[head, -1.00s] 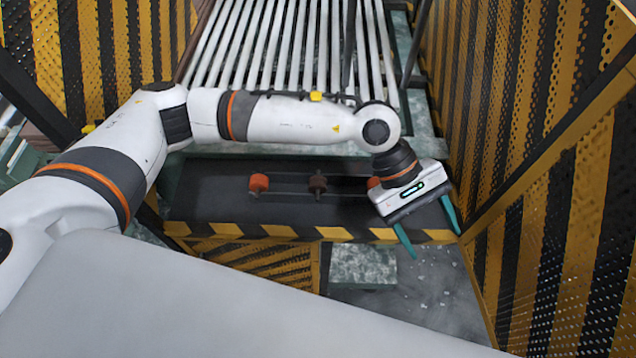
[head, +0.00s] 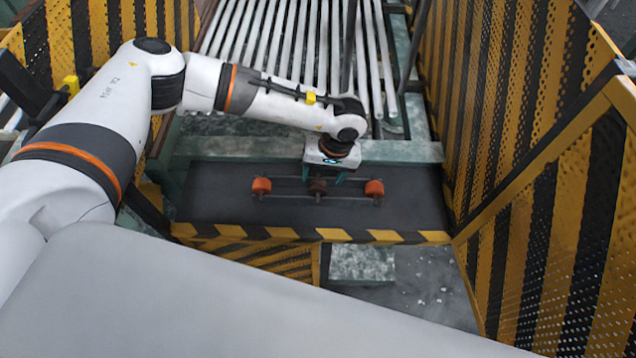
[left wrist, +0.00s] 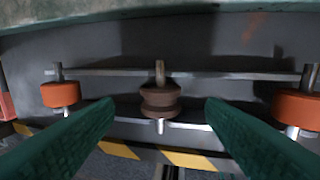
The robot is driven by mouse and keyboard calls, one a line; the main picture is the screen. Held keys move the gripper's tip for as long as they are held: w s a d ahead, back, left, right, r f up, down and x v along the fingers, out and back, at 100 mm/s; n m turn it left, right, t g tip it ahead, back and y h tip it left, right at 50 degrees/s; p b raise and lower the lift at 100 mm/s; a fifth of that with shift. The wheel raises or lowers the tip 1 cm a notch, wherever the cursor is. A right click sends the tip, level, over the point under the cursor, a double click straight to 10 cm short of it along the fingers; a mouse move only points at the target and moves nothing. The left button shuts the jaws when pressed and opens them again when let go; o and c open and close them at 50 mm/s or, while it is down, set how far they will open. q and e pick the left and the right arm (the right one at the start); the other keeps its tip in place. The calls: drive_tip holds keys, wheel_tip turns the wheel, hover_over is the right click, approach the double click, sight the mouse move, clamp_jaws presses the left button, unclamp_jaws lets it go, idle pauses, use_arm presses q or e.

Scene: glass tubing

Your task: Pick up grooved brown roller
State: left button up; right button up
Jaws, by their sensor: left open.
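The grooved brown roller (head: 317,186) sits on the dark ledge between two orange rollers. In the left wrist view the brown roller (left wrist: 160,98) shows its groove and a metal pin through it, centred between my finger pads. My left gripper (head: 323,180) is open above and around the roller's place, its teal fingers pointing down. In the left wrist view my left gripper (left wrist: 160,110) has a finger on each side, with gaps to the roller. Whether the fingers are level with it I cannot tell. My right gripper is not in view.
An orange roller stands to the left (head: 261,186) and another to the right (head: 374,188), linked by thin metal rails. The ledge (head: 420,205) has a black-and-yellow front edge. White tubes (head: 270,45) lie behind. Striped perforated panels (head: 530,130) close the right side.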

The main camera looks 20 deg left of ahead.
sight(319, 183)
use_arm(q)
drive_tip(key=f, duration=0.1)
drive_tip(key=f+p, duration=0.2)
drive_tip(key=shift+s+a+f, duration=0.15)
drive_tip(key=shift+a+f, duration=0.1)
drive_tip(key=shift+a, duration=0.05)
drive_tip(key=shift+a+f, duration=0.1)
drive_tip(key=shift+f, duration=0.3)
drive_tip(key=shift+c, duration=0.5)
drive_tip(key=c, duration=1)
